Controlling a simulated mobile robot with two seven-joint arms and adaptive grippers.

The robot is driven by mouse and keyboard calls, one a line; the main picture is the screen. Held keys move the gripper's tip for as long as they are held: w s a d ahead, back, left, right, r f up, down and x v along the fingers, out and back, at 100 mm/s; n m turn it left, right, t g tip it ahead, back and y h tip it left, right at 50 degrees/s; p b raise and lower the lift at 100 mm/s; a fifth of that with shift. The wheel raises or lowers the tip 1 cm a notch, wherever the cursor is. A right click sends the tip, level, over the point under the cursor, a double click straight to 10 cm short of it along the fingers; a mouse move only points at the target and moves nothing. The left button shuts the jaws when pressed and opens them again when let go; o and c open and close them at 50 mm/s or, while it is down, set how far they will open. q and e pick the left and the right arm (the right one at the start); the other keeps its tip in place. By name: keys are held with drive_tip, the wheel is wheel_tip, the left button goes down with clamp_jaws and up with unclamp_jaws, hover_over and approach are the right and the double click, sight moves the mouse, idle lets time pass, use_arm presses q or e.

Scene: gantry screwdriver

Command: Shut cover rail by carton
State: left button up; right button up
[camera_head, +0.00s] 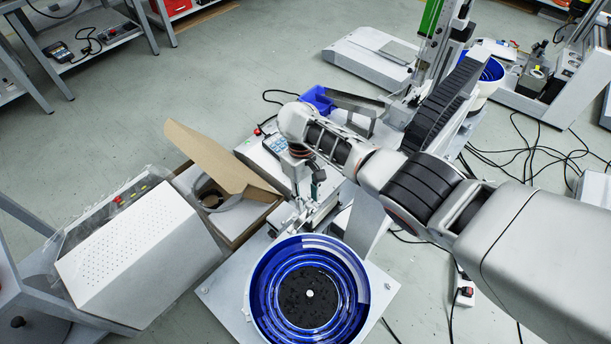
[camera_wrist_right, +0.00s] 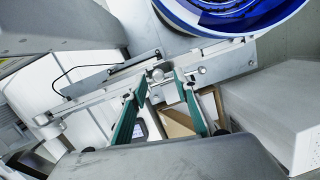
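The open carton (camera_head: 258,222) stands left of the metal rail assembly, with one brown flap raised; a brown part of it (camera_wrist_right: 177,125) shows between my fingers in the right wrist view. The cover rail (camera_wrist_right: 110,92) runs slantwise across the right wrist view, with a small round knob (camera_wrist_right: 157,75) on it. My right gripper (camera_wrist_right: 160,82) is open, its green-padded fingers on either side of the view, tips close to the knob; I cannot tell whether they touch it. In the head view my right gripper (camera_head: 308,182) hangs over the rail, hiding much of it. My left gripper is out of view.
A blue bowl feeder (camera_head: 310,290) stands in front of the rail and also shows in the right wrist view (camera_wrist_right: 235,15). A white perforated housing (camera_head: 140,255) stands left of the carton. A blue bin (camera_head: 318,100) lies behind. Cables lie on the floor at right.

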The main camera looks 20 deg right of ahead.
wheel_tip(320, 180, up, 10)
drive_tip(key=w, duration=0.1)
drive_tip(key=shift+w, duration=0.4)
drive_tip(key=shift+a, duration=0.1)
